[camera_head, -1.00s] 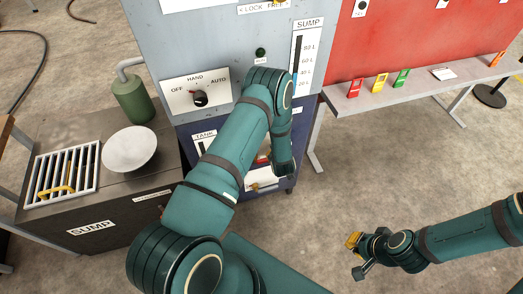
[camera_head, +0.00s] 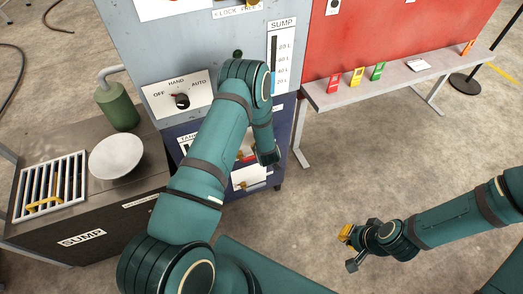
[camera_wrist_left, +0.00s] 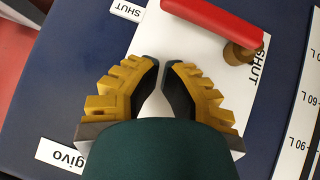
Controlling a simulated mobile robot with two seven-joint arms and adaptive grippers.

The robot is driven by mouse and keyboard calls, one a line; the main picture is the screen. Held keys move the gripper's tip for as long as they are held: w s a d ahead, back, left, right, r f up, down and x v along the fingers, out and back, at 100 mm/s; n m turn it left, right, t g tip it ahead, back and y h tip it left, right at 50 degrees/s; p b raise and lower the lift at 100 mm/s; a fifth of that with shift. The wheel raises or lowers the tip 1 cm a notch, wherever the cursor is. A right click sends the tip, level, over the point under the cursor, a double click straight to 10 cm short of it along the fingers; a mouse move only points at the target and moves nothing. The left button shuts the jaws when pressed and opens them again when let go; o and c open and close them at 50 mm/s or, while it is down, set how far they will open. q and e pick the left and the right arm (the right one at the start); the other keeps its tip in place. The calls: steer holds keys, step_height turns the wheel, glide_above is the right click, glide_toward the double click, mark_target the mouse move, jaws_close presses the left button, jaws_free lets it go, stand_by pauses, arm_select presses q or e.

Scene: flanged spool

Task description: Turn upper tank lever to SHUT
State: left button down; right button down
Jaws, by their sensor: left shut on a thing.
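The blue tank panel (camera_head: 184,130) stands below the grey cabinet, mostly behind my left arm. In the left wrist view a red lever handle (camera_wrist_left: 212,18) with a brass pivot (camera_wrist_left: 239,53) sits on a white plate marked SHUT. I cannot tell whether it is the upper lever. My left gripper (camera_wrist_left: 164,66) has yellow fingers with black pads, close together over the plate, with a narrow gap. Its tips look apart from the red handle. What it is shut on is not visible. My right gripper (camera_head: 350,248) hangs over the floor; its jaw opening is unclear.
The grey cabinet has an OFF/HAND/AUTO knob (camera_head: 182,101) and a SUMP gauge (camera_head: 279,60). A sump bench (camera_head: 110,205) with a white bowl (camera_head: 116,157) and a grate (camera_head: 50,186) stands left. A shelf (camera_head: 330,98) with coloured tags is at right. Floor before it is clear.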

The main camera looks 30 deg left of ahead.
arm_select(q)
steer(key=w+d+p+v, duration=0.1)
steer(key=v, duration=0.8)
steer(key=shift+d+r, duration=0.25)
steer(key=shift+r, duration=0.15)
steer(key=shift+s, duration=0.15)
steer(key=s+d+r+m+g+h, duration=0.2)
steer(key=s+d+m+g+h, duration=0.1)
steer(key=s+d, duration=0.4)
steer(key=s+d+r+m+g+h, duration=0.2)
steer(key=s+d+m+h, duration=0.4)
steer(key=s, duration=0.6)
steer(key=shift+d+r+g, duration=0.35)
steer(key=shift+d+g, duration=0.05)
steer(key=shift+d, duration=0.4)
steer(key=shift+s, duration=0.15)
